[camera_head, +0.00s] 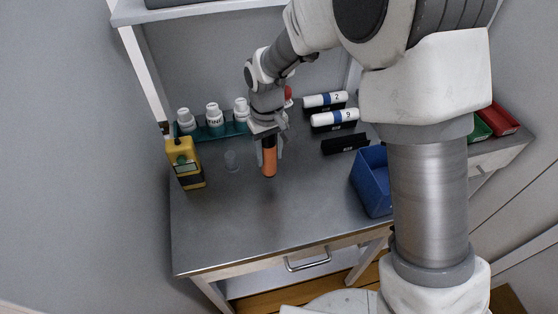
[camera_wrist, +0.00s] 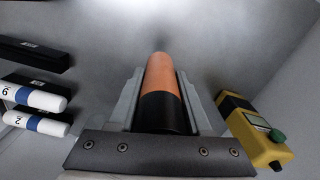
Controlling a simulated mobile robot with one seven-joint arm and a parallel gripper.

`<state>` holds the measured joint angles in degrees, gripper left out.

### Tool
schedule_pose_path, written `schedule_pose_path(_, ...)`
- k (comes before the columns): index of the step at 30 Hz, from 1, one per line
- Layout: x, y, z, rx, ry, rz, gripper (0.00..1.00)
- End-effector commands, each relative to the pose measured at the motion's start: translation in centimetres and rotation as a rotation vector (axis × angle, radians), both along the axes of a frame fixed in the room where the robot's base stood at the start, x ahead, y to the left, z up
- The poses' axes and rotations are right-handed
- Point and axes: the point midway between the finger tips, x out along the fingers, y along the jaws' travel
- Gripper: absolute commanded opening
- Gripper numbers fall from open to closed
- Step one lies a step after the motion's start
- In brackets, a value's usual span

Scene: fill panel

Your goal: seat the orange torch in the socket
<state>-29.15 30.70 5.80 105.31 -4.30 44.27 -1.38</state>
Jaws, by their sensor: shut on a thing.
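The orange torch (camera_head: 269,164) has an orange body and a black end. My gripper (camera_head: 267,148) is shut on it and holds it roughly upright, orange end down, over the middle of the grey table. In the wrist view the torch (camera_wrist: 164,75) lies between the two fingers (camera_wrist: 165,112), its black part at the jaws. Whether its lower end touches the table I cannot tell. A small clear, cup-like piece (camera_head: 232,160) stands on the table just left of the torch; whether it is the socket I cannot tell.
A yellow meter (camera_head: 186,163) stands at the left. White bottles (camera_head: 213,114) stand in a teal rack behind. White cylinders (camera_head: 334,118) lie on black holders at the back right, with an empty black holder (camera_head: 345,144) in front. A blue bin (camera_head: 372,182) is at right. The table front is clear.

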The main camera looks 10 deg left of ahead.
Motion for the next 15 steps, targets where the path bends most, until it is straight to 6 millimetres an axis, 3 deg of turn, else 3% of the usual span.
schedule_pose_path(6, 1.9, -1.9, -1.5, 0.001, -0.002, 0.000, 0.00)
schedule_pose_path(11, 2.0, -2.0, -2.5, 0.001, 0.001, 0.001, 0.00)
schedule_pose_path(15, 1.9, -2.0, -4.6, -0.001, 0.003, 0.001, 0.00)
